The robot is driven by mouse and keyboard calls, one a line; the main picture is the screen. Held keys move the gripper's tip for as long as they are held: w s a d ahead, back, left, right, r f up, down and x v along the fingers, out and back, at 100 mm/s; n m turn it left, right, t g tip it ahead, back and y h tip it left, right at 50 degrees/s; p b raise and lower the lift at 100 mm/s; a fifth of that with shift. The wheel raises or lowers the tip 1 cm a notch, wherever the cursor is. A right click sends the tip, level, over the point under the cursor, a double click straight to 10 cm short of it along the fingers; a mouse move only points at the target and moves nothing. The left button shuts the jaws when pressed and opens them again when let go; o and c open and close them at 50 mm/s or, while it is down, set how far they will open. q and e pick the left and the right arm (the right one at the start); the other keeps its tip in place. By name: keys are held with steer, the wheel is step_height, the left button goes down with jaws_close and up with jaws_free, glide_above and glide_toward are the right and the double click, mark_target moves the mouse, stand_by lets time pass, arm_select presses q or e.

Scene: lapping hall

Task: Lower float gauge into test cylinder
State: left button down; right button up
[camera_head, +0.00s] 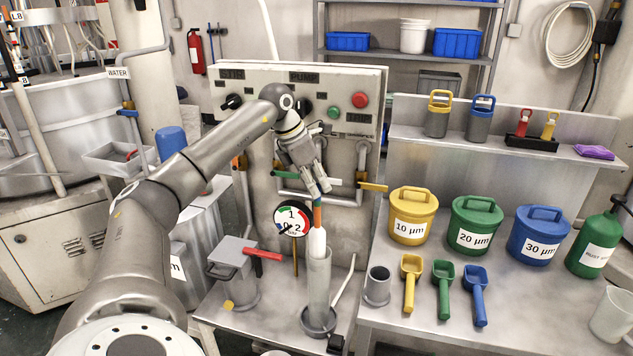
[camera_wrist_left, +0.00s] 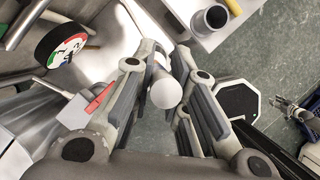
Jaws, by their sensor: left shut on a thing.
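The float gauge has a thin striped stem, orange and green, above a white float (camera_head: 317,241). My left gripper (camera_head: 319,189) is shut on the upper stem and holds the gauge nearly upright. In the left wrist view, a round white end of the gauge (camera_wrist_left: 165,93) shows between my fingers (camera_wrist_left: 168,92). The tall grey test cylinder (camera_head: 318,288) stands directly below on a dark round foot. The float's lower end meets the cylinder's mouth; I cannot tell how far it is inside. My right gripper is not in view.
A dial gauge (camera_head: 292,219) stands close behind, left of the cylinder. A grey box with a red handle (camera_head: 263,255) is to its left. A grey cup (camera_head: 377,286) and several coloured scoops are right. Lidded buckets stand farther right, including a yellow one (camera_head: 412,216).

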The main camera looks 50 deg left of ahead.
mark_target(317, 247)
arm_select(q)
steer(key=shift+f+b, duration=5.7)
steer(key=shift+f, duration=3.95)
steer(key=shift+f, duration=0.2)
steer(key=c, duration=1.3)
jaws_free()
steer(key=shift+c, duration=0.2)
